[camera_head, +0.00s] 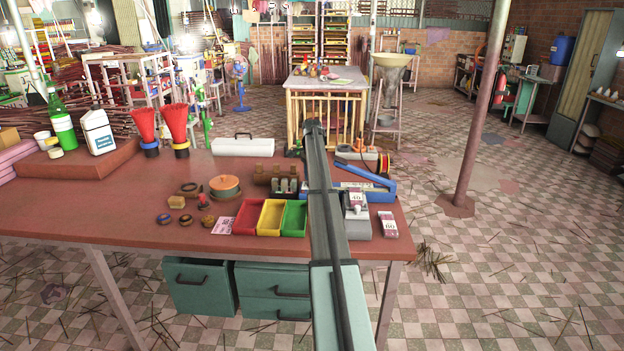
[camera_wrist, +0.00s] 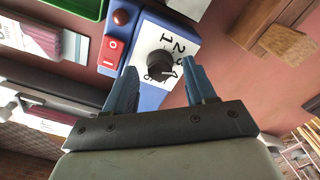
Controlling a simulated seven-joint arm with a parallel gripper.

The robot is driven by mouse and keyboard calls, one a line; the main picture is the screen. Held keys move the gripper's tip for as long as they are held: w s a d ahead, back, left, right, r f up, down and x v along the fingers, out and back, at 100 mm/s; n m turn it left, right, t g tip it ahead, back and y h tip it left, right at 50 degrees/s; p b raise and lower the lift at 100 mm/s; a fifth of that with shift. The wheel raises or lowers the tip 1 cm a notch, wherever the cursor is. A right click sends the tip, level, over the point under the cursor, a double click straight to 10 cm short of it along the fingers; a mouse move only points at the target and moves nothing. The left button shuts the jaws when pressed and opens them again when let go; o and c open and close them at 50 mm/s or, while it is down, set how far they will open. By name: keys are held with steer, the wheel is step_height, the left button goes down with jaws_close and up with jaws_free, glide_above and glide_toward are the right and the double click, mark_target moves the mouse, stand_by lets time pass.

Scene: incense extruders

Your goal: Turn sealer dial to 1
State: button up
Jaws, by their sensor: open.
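The blue sealer (camera_head: 380,190) lies at the right of the table, partly behind my arm. In the wrist view the sealer's blue end (camera_wrist: 147,98) carries a white plate with numbers and a black round dial (camera_wrist: 160,63). The 1 is at the top of the plate, with 2 and 3 following down the right side. A dark pointer seems to face the lower right, away from the 1, but I cannot read its setting surely. My gripper (camera_wrist: 159,67) is open, with one blue finger on each side of the dial. Contact is not clear. The head view hides the dial and fingertips.
On the sealer, beside the dial, are a red rocker switch (camera_wrist: 111,50) and a red knob or lamp (camera_wrist: 121,17). A green tray (camera_head: 294,218) stands left of my arm. A grey device (camera_head: 357,212) and a labelled pack (camera_head: 388,224) stand right of it.

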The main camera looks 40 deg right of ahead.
steer(key=shift+f, duration=0.2)
steer(key=shift+c, duration=0.4)
jaws_close()
